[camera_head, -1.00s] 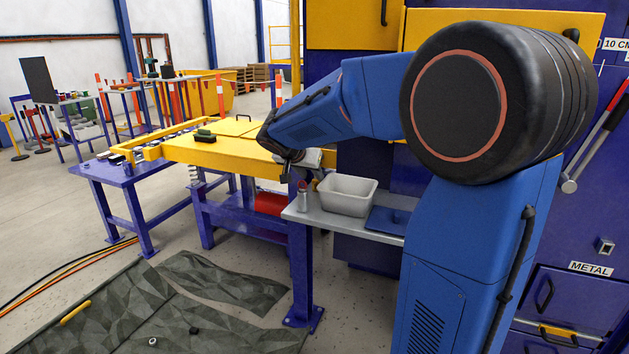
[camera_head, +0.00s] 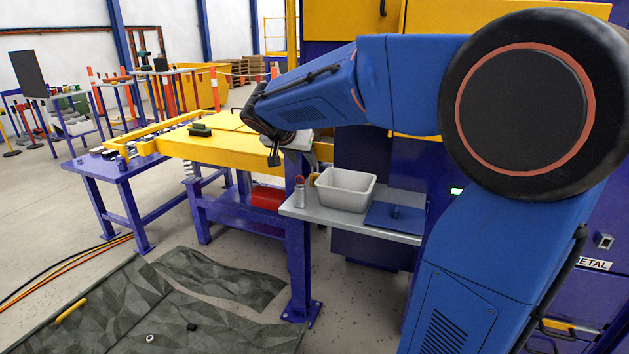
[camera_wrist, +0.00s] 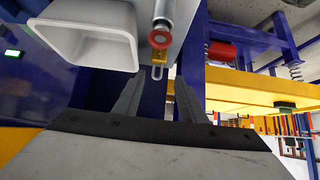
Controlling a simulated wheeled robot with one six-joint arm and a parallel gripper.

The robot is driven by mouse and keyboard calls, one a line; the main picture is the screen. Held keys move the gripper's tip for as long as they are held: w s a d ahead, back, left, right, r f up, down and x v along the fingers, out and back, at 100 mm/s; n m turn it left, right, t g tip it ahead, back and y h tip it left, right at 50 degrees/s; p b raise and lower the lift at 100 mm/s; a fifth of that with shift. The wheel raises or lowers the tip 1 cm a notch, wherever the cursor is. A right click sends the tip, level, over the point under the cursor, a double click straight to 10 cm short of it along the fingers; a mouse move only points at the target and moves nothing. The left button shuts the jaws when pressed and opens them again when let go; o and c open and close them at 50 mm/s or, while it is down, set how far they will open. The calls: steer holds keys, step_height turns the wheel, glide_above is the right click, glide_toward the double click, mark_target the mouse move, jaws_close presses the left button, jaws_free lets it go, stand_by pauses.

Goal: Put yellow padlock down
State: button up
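The yellow padlock (camera_wrist: 159,57) shows in the wrist view next to a red-capped metal cylinder (camera_wrist: 160,38), with its shackle toward my gripper. In the head view the padlock (camera_head: 313,180) is a small yellow patch on the grey shelf (camera_head: 291,208), between the cylinder (camera_head: 300,190) and the white tub. My gripper (camera_wrist: 158,86) is open. Its two fingers stand apart with nothing between them, and the padlock lies beyond their tips. In the head view my gripper (camera_head: 273,157) is above and left of the padlock, partly hidden by the wrist.
The white tub (camera_head: 346,190) stands beside the padlock, with a blue plate (camera_head: 394,217) to its right. A yellow bench (camera_head: 215,150) holding a dark green block (camera_head: 200,130) is behind left. A red cylinder (camera_wrist: 222,51) sits low under it. A purple post supports the shelf.

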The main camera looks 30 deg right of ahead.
mark_target(315, 175)
steer(key=x, duration=0.8)
steer(key=shift+s+x, duration=0.15)
steer(key=shift+x, duration=1.15)
steer(key=shift+s+x, duration=0.1)
steer(key=shift+x, duration=1.2)
steer(key=c, duration=0.9)
